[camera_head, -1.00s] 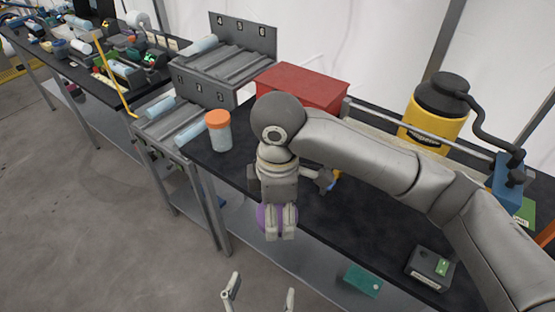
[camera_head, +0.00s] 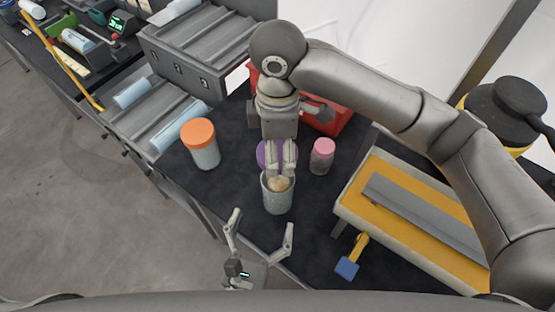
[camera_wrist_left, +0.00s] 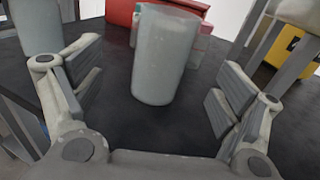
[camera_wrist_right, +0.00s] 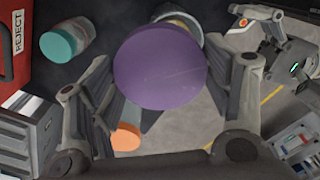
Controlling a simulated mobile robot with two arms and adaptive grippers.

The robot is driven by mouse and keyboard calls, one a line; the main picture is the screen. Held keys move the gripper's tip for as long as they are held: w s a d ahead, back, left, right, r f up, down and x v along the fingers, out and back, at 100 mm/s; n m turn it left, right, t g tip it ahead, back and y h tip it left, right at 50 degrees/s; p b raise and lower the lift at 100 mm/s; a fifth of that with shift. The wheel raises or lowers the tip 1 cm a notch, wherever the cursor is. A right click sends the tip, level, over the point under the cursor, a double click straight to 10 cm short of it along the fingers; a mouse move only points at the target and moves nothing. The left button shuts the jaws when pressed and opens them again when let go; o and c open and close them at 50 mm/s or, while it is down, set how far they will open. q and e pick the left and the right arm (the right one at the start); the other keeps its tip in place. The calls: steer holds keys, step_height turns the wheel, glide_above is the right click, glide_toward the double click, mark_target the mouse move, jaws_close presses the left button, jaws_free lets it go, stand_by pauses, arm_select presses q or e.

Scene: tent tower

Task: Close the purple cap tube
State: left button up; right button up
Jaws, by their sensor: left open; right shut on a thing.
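The open tube (camera_head: 277,200), grey and translucent with tan contents at its mouth, stands upright on the dark table. It also shows in the left wrist view (camera_wrist_left: 163,60). My right gripper (camera_head: 281,172) is shut on the purple cap (camera_head: 263,152), whose round purple face fills the middle of the right wrist view (camera_wrist_right: 160,66). The cap is by the tube's mouth; whether they touch is unclear. My left gripper (camera_head: 260,230) is open, in front of the tube. In the left wrist view the tube is ahead, between the spread fingers (camera_wrist_left: 155,95), apart from both.
An orange-capped tube (camera_head: 201,145) stands left and a pink-capped jar (camera_head: 321,157) right of the tube. A red box (camera_head: 327,122) is behind. A yellow-and-grey rack (camera_head: 410,220) fills the right. A teal-capped jar (camera_wrist_right: 66,42) shows in the right wrist view.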

mark_target(278, 183)
arm_select(q)
steer(key=shift+s+r, duration=0.1)
steer(key=shift+s, duration=0.1)
arm_select(e)
steer(key=shift+s+r, duration=0.15)
steer(key=shift+s, duration=0.1)
arm_select(q)
steer(key=shift+s+r, duration=0.15)
steer(key=shift+s, duration=0.45)
steer(key=shift+s+r, duration=0.15)
steer(key=shift+s, duration=0.45)
arm_select(e)
steer(key=s, duration=0.2)
steer(key=shift+s+r, duration=0.3)
steer(key=shift+r, duration=0.1)
arm_select(q)
steer(key=shift+w, duration=0.2)
arm_select(e)
steer(key=shift+w, duration=0.15)
arm_select(q)
steer(key=x, duration=1.2)
steer(key=shift+f, duration=0.1)
arm_select(e)
steer(key=shift+w+f, duration=0.2)
steer(key=shift+w, duration=0.3)
arm_select(q)
steer(key=shift+w, duration=0.35)
arm_select(e)
steer(key=shift+s, duration=0.1)
